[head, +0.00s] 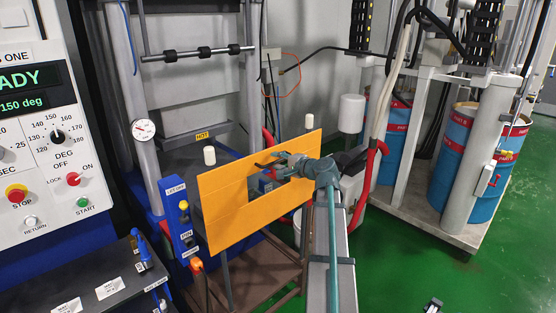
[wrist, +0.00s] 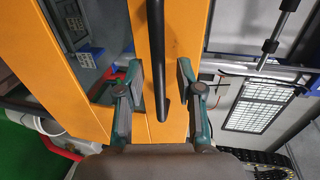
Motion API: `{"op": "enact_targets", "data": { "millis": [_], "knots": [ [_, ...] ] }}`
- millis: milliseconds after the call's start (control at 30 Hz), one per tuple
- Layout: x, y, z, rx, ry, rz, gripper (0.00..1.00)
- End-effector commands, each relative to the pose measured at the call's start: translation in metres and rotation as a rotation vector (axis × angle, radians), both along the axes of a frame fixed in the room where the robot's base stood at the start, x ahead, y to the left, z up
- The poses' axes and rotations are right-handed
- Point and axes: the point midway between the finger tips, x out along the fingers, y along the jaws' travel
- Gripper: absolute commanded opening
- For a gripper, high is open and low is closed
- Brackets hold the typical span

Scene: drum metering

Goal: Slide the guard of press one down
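The guard of press one is an orange panel (head: 232,212) standing in front of the press in the head view. It fills much of the wrist view (wrist: 75,95), with a window cut in it at the left. A black bar handle (wrist: 156,45) runs along the orange face. My gripper (wrist: 160,85) is open, with a finger on each side of the handle near its end. Gaps show between handle and both fingers. In the head view my gripper (head: 282,163) is at the panel's upper right part, and the handle is largely hidden there.
The press one control panel (head: 45,130) stands at the left, with a blue button box (head: 180,215) beside the guard. White-capped posts (head: 209,155) rise near the guard's top edge. Red and blue drums (head: 455,150) stand on a pallet at the right.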

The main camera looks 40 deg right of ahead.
Motion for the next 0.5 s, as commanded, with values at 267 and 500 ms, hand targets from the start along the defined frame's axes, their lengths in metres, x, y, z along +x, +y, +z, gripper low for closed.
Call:
{"op": "enact_targets", "data": {
  "millis": [267,500],
  "knots": [
    [0.0036,0.0002,-0.0014,0.000,0.000,-0.001,0.37],
    [0.0034,0.0003,-0.0012,0.000,0.000,0.000,0.08]
  ]
}}
